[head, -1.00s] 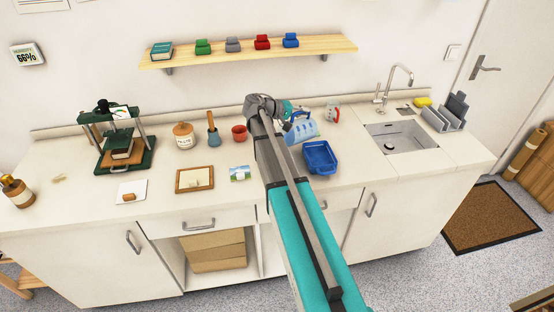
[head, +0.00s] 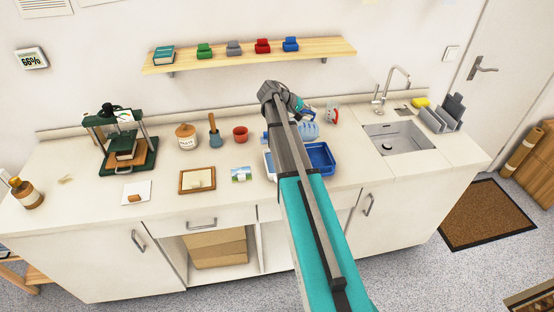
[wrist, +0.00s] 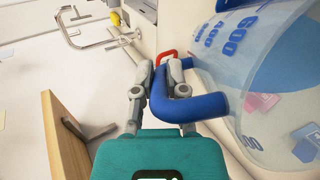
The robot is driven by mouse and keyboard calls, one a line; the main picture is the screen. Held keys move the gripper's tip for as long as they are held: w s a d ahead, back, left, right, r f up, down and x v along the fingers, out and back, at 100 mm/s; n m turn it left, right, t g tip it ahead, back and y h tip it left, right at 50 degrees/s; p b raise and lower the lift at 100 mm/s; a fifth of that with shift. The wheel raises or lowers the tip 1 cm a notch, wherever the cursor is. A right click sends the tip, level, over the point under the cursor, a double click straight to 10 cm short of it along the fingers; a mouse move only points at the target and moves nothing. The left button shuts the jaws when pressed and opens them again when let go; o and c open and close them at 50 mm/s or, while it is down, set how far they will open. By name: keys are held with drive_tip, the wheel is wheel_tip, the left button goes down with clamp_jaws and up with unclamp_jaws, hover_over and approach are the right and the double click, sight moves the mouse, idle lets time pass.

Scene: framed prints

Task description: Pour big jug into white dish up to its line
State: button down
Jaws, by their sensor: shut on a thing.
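My gripper (head: 300,108) is shut on the blue handle (wrist: 190,105) of the big jug. The jug (head: 308,131) is clear with blue volume marks and shows just below my wrist in the head view. In the wrist view its wall (wrist: 225,50) fills the right side, with a blue area inside that may be liquid. Its exact tilt is hard to tell. A pale rim (head: 268,162) shows just left of my arm; it may be the white dish, mostly hidden by the arm. Its line and fill level cannot be seen.
A blue tray (head: 322,172) stands right of my arm. A small red-handled jug (head: 332,113) stands behind, left of the sink (head: 400,140). A red cup (head: 240,134), mortar (head: 214,138) and lidded jar (head: 186,137) stand to the left. A wooden shelf (head: 220,57) hangs above.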

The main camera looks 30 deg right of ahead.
drive_tip(key=shift+d+y+p, duration=0.2)
drive_tip(key=shift+y+p, duration=0.1)
drive_tip(key=shift+w+d+f+n+y+p, duration=0.2)
drive_tip(key=shift+w+d+n+y+p, duration=0.1)
drive_tip(key=shift+d+y+p, duration=0.55)
drive_tip(key=shift+w+d+f+y+p, duration=0.15)
drive_tip(key=shift+d+f+y+p, duration=0.3)
drive_tip(key=shift+y, duration=0.5)
drive_tip(key=w+d+f+n+g+y+b, duration=0.1)
drive_tip(key=d+f+y+b, duration=0.2)
drive_tip(key=f+y, duration=0.3)
drive_tip(key=shift+w+d+n+g+y, duration=0.15)
drive_tip(key=shift+d+n+g+y, duration=0.2)
drive_tip(key=shift+d, duration=0.55)
